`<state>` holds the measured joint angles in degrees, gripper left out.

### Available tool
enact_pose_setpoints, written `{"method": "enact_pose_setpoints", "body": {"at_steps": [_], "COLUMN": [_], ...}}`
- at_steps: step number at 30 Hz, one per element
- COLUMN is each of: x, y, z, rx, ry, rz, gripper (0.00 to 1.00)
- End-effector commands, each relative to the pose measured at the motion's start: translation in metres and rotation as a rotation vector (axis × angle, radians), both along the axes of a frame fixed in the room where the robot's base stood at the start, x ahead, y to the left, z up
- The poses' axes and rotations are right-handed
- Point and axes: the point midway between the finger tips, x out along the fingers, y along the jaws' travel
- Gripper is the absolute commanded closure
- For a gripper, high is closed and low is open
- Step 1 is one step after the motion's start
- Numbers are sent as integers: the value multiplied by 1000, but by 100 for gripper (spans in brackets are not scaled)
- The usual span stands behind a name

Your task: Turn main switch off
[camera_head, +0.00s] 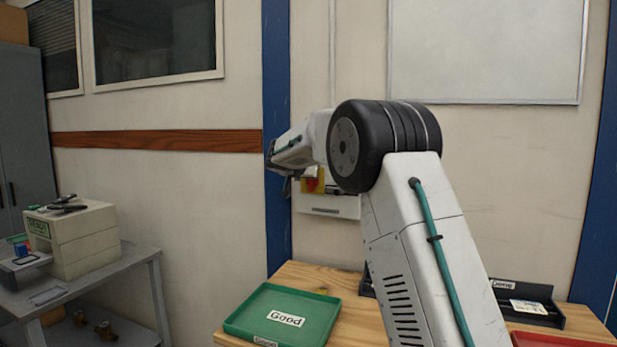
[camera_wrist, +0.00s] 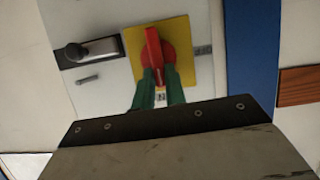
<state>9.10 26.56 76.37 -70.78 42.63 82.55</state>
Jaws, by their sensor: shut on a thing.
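The main switch is a red rotary knob (camera_wrist: 153,48) on a square yellow plate (camera_wrist: 183,32), seen in the wrist view. Its handle stands nearly upright in that picture, tilted slightly. My gripper (camera_wrist: 160,76) has its green fingers on both sides of the handle's lower end and is shut on it. In the head view, part of the switch (camera_head: 313,181) shows on the wall behind my arm. My gripper (camera_head: 285,180) is at its left there, and the fingertips are hidden.
Below, a wooden table (camera_head: 318,277) bears a green tray (camera_head: 250,303) labelled "Good", a black tray (camera_head: 540,312) and a red tray (camera_head: 545,340). A grey bench stands left.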

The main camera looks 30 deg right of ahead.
Motion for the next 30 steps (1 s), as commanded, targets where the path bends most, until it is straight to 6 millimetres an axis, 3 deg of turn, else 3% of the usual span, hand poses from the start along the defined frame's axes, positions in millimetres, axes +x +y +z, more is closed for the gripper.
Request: {"method": "enact_pose_setpoints", "body": {"at_steps": [30], "x": [16], "y": [14], "z": [-12], "rx": [-529], "ry": [683], "rz": [1], "gripper": [100]}}
